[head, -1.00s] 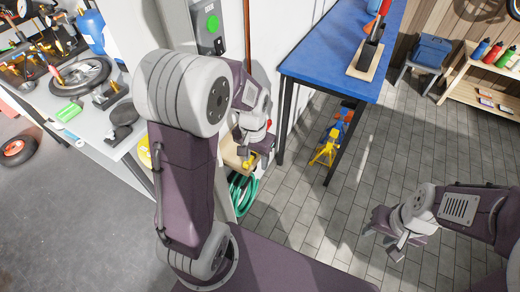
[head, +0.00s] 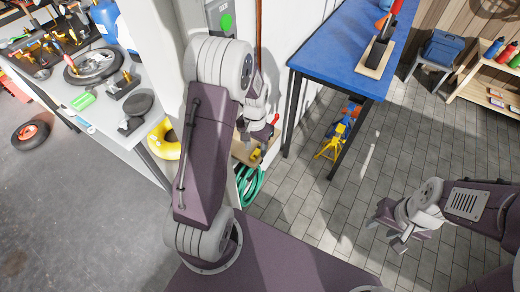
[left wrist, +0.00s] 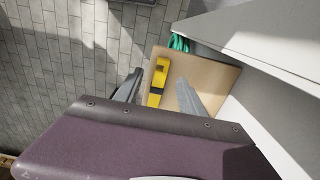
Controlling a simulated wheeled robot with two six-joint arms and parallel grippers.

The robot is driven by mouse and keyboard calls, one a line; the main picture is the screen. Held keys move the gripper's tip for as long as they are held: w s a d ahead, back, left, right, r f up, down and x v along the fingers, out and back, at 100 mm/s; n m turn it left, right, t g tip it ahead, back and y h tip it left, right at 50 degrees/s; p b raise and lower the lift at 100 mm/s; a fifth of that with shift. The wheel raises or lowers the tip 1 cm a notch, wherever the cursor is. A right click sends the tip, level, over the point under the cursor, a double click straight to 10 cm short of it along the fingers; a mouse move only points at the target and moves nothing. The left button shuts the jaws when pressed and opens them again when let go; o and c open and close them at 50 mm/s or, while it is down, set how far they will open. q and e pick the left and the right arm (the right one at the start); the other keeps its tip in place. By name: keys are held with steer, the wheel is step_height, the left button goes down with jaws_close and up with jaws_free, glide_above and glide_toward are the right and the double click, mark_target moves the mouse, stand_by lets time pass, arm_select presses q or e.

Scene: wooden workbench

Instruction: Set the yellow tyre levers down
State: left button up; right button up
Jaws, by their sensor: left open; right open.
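The yellow tyre levers (left wrist: 158,82) lie on a small wooden shelf (left wrist: 200,72), with a dark band near their lower end in the left wrist view. My left gripper (left wrist: 160,76) is open, with one finger on each side of the levers and a visible gap to each. In the head view a bit of yellow (head: 255,154) shows on the shelf just below my left gripper (head: 250,138), whose fingers are hard to make out there. My right gripper (head: 395,232) is open and empty above the paved floor, far from the levers.
A green coiled hose (head: 249,185) hangs under the shelf, beside a white wall. A blue-topped bench (head: 340,48) stands to the right, with a yellow stand (head: 331,147) beneath. A grey workbench (head: 95,115) and a yellow ring (head: 163,140) are at left.

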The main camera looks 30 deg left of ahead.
arm_select(q)
step_height(320, 180, down, 3)
steer(key=shift+w+r, duration=0.1)
steer(key=shift+r, duration=0.15)
jaws_close()
steer(key=shift+r, duration=0.5)
step_height(320, 180, up, 3)
steer(key=shift+f, duration=0.1)
steer(key=s+d+r, duration=0.7)
steer(key=d, duration=0.2)
steer(key=shift+s+p, duration=0.3)
steer(key=shift+p, duration=0.15)
